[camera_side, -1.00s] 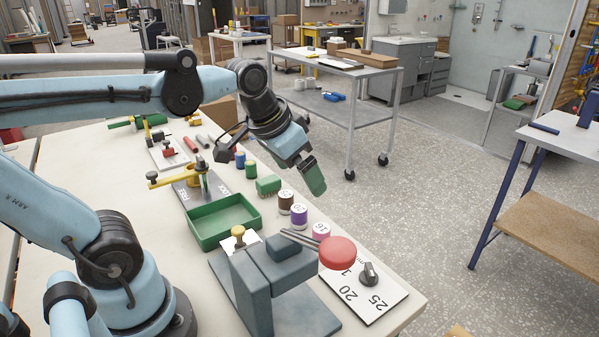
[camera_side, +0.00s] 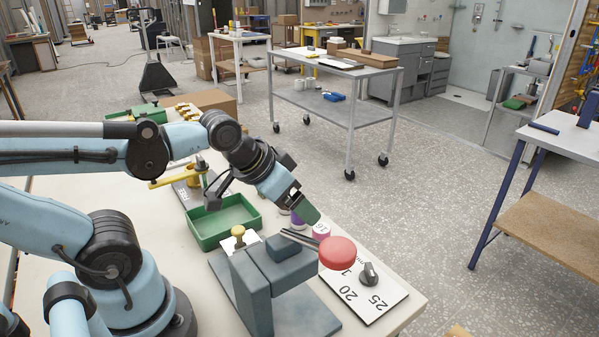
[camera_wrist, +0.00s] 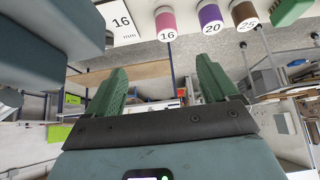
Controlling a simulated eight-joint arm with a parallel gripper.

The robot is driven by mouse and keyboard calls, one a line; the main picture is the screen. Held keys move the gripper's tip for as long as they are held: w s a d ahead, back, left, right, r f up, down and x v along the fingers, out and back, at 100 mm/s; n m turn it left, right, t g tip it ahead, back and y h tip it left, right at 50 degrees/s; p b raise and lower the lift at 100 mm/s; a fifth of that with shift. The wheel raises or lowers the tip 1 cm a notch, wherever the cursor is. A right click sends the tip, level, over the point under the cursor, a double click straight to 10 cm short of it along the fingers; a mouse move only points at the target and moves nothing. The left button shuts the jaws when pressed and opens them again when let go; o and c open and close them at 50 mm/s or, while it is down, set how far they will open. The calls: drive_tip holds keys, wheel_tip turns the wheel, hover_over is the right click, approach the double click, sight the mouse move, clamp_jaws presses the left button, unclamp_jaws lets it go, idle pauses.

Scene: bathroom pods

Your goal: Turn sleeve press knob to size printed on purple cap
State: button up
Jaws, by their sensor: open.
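The purple cap (camera_wrist: 210,17), marked 20, shows in the wrist view between a pink cap (camera_wrist: 166,22) marked 16 and a brown cap (camera_wrist: 244,16) marked 25. In the side view the purple cap (camera_side: 297,219) is mostly hidden behind my gripper. The dark knob (camera_side: 370,274) stands on a white dial plate (camera_side: 392,291) printed with 20, 25 and a partly hidden number. I cannot tell its exact setting. My gripper (camera_wrist: 161,70) has its green fingers apart and empty. In the side view my gripper (camera_side: 307,213) hangs above the caps, behind and left of the knob.
The grey sleeve press (camera_side: 268,280) with a red round pad (camera_side: 337,253) stands left of the knob. A green tray (camera_side: 222,220) lies behind the press. The table ends just right of the plate.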

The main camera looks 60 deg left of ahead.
drive_tip(key=shift+w+d+r, duration=0.2)
drive_tip(key=shift+c, duration=1.1)
drive_tip(key=w+d+n+g, duration=0.1)
drive_tip(key=n, duration=0.1)
drive_tip(key=w+d+r+n+g, duration=0.1)
drive_tip(key=w+d+n, duration=0.1)
drive_tip(key=w+d+r+n+g, duration=0.1)
drive_tip(key=w+d+n, duration=0.1)
drive_tip(key=shift+d+g+h, duration=0.2)
drive_tip(key=shift+g+h, duration=0.1)
drive_tip(key=c, duration=0.6)
drive_tip(key=n+g, duration=0.3)
drive_tip(key=n, duration=0.3)
hover_over(371, 269)
drive_tip(key=f, duration=0.2)
wheel_tip(371, 269, down, 12)
drive_tip(key=shift+f, duration=0.1)
clamp_jaws()
